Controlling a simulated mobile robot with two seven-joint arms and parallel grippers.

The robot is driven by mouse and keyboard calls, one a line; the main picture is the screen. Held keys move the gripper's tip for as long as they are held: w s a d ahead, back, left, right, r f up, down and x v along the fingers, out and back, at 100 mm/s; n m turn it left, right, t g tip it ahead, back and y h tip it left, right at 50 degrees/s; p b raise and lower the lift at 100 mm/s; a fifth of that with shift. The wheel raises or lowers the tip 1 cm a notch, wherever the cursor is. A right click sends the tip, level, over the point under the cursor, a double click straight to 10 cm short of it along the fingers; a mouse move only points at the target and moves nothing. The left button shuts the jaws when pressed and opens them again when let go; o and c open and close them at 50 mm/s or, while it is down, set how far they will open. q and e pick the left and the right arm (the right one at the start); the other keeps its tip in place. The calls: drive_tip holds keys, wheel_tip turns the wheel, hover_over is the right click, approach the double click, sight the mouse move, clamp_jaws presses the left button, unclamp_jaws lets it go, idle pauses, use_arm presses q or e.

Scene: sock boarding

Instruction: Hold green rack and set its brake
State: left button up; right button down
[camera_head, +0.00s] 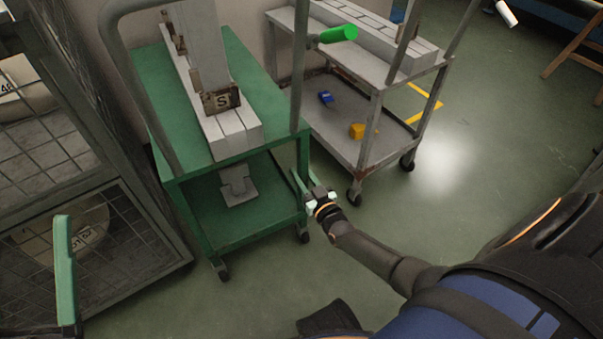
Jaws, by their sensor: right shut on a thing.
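The green rack (262,92) is a wheeled cart with a green top and a lower shelf, left of centre. Grey tubular uprights rise from it. A bright green lever (338,34) sticks out to the right from its right upright, with nothing holding it. My right gripper (312,192) is shut at the rack's near right leg, below the top. The exact contact is small and partly hidden by the gripper.
Long pale blocks and a metal form marked S stand on the green rack. A grey cart (352,120) stands close on its right, with blue and orange items on its shelf. A mesh cage (120,235) is on the left. Open floor (470,150) lies right.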

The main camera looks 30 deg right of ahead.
use_arm(q)
drive_tip(key=c, duration=0.4)
drive_tip(key=shift+w+d+r+n+h, duration=0.1)
drive_tip(key=shift+w+d+n+h, duration=0.15)
drive_tip(key=shift+w+n+h, duration=0.1)
drive_tip(key=c, duration=0.3)
drive_tip(key=w+d+n+h, duration=0.1)
drive_tip(key=w+d+r+n, duration=0.1)
drive_tip(key=w+d, duration=0.1)
drive_tip(key=shift+d+r+g+h, duration=0.1)
drive_tip(key=shift+d+g+h, duration=0.2)
drive_tip(key=shift+h, duration=0.05)
clamp_jaws()
drive_tip(key=w+d+g+h, duration=0.2)
drive_tip(key=w+d+g, duration=0.2)
drive_tip(key=d+g, duration=0.4)
drive_tip(key=w+d+r+g+h, duration=0.1)
drive_tip(key=w+d+g+h, duration=0.2)
drive_tip(key=d+g, duration=0.5)
drive_tip(key=shift+w+d+r+n, duration=0.25)
drive_tip(key=shift+w+d+n, duration=0.2)
drive_tip(key=shift+d, duration=4.2)
